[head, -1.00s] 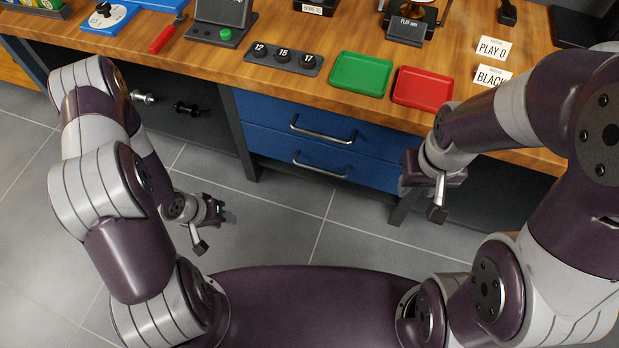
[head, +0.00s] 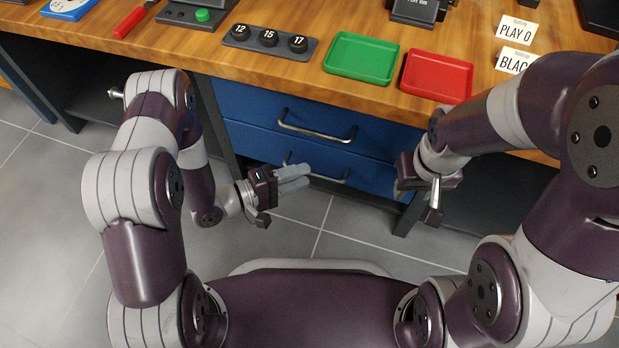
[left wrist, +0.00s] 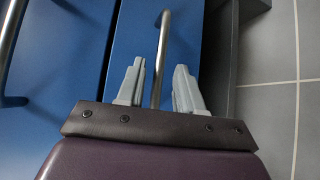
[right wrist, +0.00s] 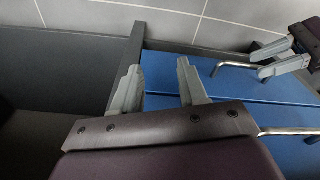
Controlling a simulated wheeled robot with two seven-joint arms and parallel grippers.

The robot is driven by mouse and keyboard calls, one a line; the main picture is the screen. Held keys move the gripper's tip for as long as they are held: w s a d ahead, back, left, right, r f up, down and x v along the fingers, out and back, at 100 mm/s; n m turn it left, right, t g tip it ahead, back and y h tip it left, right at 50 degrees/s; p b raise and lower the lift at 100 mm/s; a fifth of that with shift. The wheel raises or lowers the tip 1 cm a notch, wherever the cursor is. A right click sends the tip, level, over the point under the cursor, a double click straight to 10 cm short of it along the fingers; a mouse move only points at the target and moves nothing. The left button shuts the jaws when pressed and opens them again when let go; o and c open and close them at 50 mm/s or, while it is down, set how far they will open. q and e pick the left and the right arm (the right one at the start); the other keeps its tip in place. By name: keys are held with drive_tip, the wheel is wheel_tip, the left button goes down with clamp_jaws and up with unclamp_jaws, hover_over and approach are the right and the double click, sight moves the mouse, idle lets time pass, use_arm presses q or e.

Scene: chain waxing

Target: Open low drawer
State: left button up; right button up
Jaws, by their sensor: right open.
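The low drawer (head: 362,180) is the lower blue front under the workbench, and it looks closed. Its metal bar handle (head: 322,176) also shows in the left wrist view (left wrist: 160,60). My left gripper (head: 304,178) is open at this handle. In the left wrist view the bar runs between its two spread fingers (left wrist: 156,85), apart from both; how deep it sits between them is hard to tell. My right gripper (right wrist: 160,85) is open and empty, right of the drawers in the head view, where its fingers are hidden.
The upper blue drawer (head: 260,100) with its own handle (head: 315,132) is closed just above. The wooden bench top (head: 300,85) overhangs both, carrying a green tray (head: 360,60) and a red tray (head: 437,78). Grey floor (head: 60,250) is free in front.

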use_arm(q)
drive_tip(key=shift+b+x, duration=0.4)
drive_tip(key=shift+x, duration=0.8)
drive_tip(key=shift+w+d, duration=0.15)
drive_tip(key=shift+d, duration=0.2)
use_arm(e)
drive_tip(key=shift+f, duration=0.85)
use_arm(q)
clamp_jaws()
